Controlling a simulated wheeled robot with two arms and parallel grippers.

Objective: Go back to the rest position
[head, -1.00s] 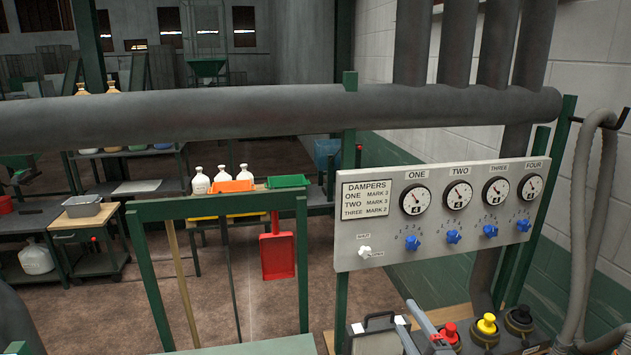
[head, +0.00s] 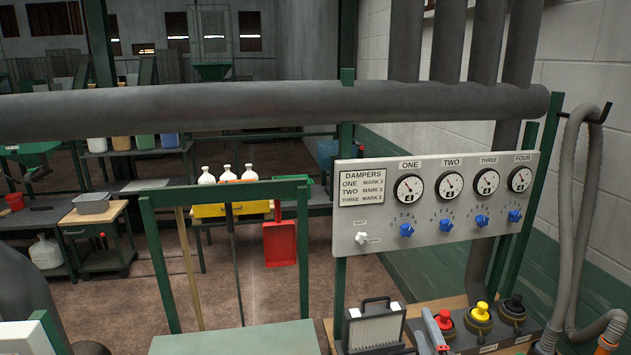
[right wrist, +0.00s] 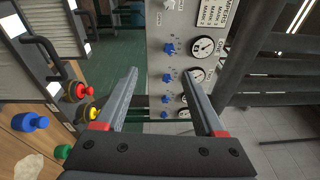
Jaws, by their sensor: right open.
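My right gripper (head: 432,328) shows at the bottom of the head view, in front of the lower right bench. In the right wrist view the two grey fingers of the right gripper (right wrist: 158,77) stand wide apart with nothing between them. The damper panel (head: 435,205), with its gauges and blue knobs, stands beyond it. The panel also shows past the fingers in the right wrist view (right wrist: 178,60). I see no contact between the fingers and the panel. My left gripper is not visible.
A thick grey pipe (head: 250,113) crosses above the panel. A green frame (head: 150,262) stands left of it. Below the panel are a filter-like box (head: 374,328) and red, yellow and black capped fittings (head: 480,315). A grey hose (head: 562,230) hangs at the right.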

